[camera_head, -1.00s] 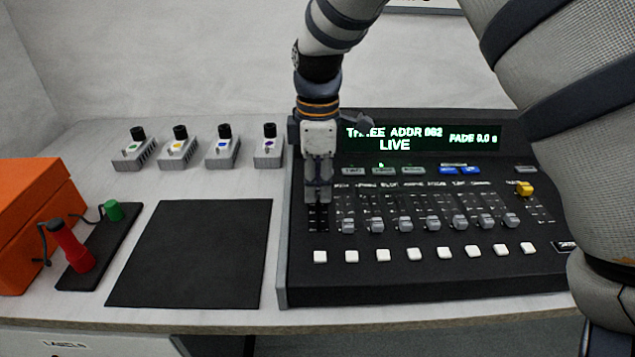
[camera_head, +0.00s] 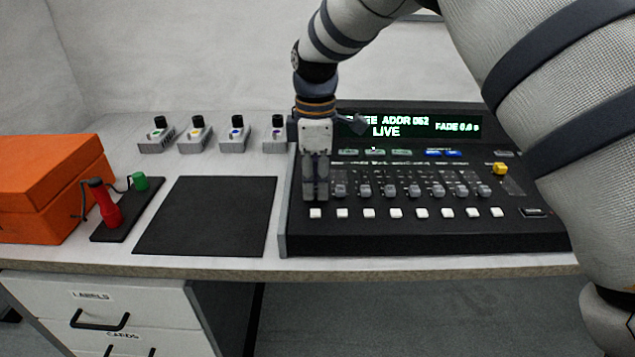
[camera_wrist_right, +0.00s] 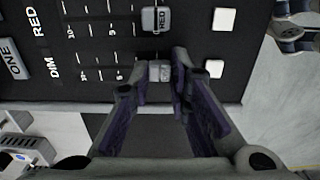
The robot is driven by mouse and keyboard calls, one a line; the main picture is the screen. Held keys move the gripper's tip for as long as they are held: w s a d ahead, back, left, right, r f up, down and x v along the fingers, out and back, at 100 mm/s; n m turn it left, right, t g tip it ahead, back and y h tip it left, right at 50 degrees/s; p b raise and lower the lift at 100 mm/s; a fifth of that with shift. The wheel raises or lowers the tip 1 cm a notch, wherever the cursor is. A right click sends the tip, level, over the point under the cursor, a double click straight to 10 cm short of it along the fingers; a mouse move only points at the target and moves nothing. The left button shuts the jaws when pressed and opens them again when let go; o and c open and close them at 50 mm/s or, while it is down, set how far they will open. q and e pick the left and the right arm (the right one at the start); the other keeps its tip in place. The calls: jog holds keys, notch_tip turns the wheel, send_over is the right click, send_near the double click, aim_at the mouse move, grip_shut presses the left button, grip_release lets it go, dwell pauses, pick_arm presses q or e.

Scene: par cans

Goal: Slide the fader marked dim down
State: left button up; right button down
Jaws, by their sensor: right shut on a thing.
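The black lighting console (camera_head: 420,238) stands on the bench, its display reading LIVE. My right gripper (camera_head: 316,197) points down at the console's left end, over the dim fader's track. In the right wrist view the word DIM (camera_wrist_right: 53,68) is printed at the head of this track. My right gripper (camera_wrist_right: 160,75) is shut on the grey dim fader cap (camera_wrist_right: 160,70), which shows between its fingertips. The cap stands about level with the neighbouring red fader cap (camera_wrist_right: 154,19), near the button end. In the head view the fingers hide the dim cap. My left gripper is not in view.
White buttons (camera_head: 369,213) line the console's front, below the other grey fader caps (camera_head: 414,190). A yellow-capped fader (camera_head: 500,168) is at right. A black mat (camera_head: 205,217), several small knob boxes (camera_head: 196,139) and an orange box (camera_head: 35,180) are to the left.

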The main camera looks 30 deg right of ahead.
aim_at(315, 189)
jog(key=shift+f, duration=0.1)
jog(key=c, duration=1.5)
grip_release()
notch_tip(315, 189, up, 12)
jog(key=shift+r, duration=0.1)
